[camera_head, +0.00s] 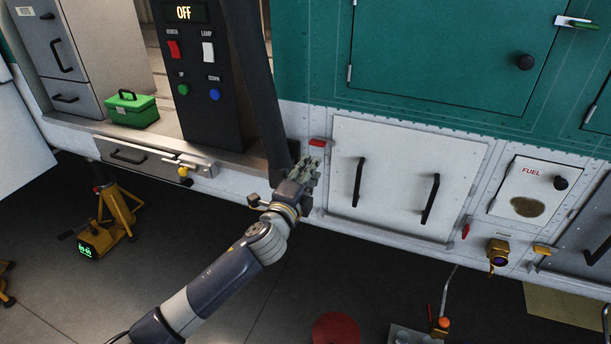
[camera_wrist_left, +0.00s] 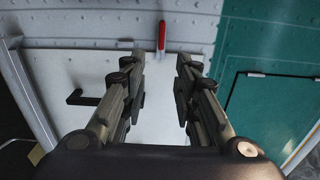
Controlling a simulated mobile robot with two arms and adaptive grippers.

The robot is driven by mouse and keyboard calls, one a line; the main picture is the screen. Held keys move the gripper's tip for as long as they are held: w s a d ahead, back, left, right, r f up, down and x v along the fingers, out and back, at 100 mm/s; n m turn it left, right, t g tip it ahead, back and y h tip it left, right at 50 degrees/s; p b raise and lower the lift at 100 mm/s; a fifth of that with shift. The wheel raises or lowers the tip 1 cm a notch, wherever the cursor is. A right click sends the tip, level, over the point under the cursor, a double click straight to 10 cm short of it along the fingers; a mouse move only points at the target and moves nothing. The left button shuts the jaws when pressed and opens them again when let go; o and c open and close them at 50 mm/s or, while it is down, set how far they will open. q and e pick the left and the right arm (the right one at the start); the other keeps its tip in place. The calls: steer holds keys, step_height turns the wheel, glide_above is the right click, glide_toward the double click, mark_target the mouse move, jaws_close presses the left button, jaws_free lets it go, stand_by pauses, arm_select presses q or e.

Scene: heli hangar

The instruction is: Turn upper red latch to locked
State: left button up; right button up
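The upper red latch (camera_head: 318,142) sits on the white frame at the top left corner of a white panel (camera_head: 395,175) with two black handles. In the head view it lies roughly level, along the panel's top edge. My left gripper (camera_head: 308,166) is just below it, pointing up toward it. In the left wrist view the latch (camera_wrist_left: 162,36) shows ahead of the gap between the two fingers (camera_wrist_left: 160,66), apart from them. The gripper is open and empty. A second red latch (camera_head: 465,231) is at the panel's lower right, nearly upright. My right gripper is out of view.
A dark slanted post (camera_head: 258,85) stands close to the left of my gripper. A control box (camera_head: 200,70) reading OFF and a green toolbox (camera_head: 132,108) are further left. A fuel hatch (camera_head: 525,185) and brass fitting (camera_head: 497,252) are right. A yellow jack (camera_head: 115,215) stands on the floor.

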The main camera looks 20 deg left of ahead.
arm_select(q)
steer(key=shift+s, duration=1)
steer(key=s+a+f+n+g+b, duration=0.1)
steer(key=s+a+f+n+g, duration=0.15)
steer(key=f, duration=0.95)
steer(key=s+a+f+n+g+y, duration=0.15)
steer(key=s+f, duration=0.25)
steer(key=f, duration=0.8)
steer(key=s+a+f+n+g+b, duration=0.1)
steer(key=s+f+n+g, duration=0.2)
steer(key=f, duration=0.9)
steer(key=s+f+n+g, duration=0.2)
steer(key=s+f+g, duration=0.1)
steer(key=s+f, duration=0.7)
steer(key=s+f+n+g, duration=0.2)
steer(key=s+f, duration=0.4)
steer(key=s, duration=0.6)
steer(key=s+d+f+n+g, duration=0.1)
steer(key=s+f+n+g, duration=0.1)
steer(key=s+f, duration=0.5)
steer(key=s+d+f+n+g+b, duration=0.1)
steer(key=s+f+n+g, duration=0.2)
steer(key=s, duration=1.6)
step_height(320, 180, down, 4)
steer(key=shift+d+f+h, duration=0.15)
steer(key=shift+d+h, duration=0.1)
steer(key=shift+h, duration=0.2)
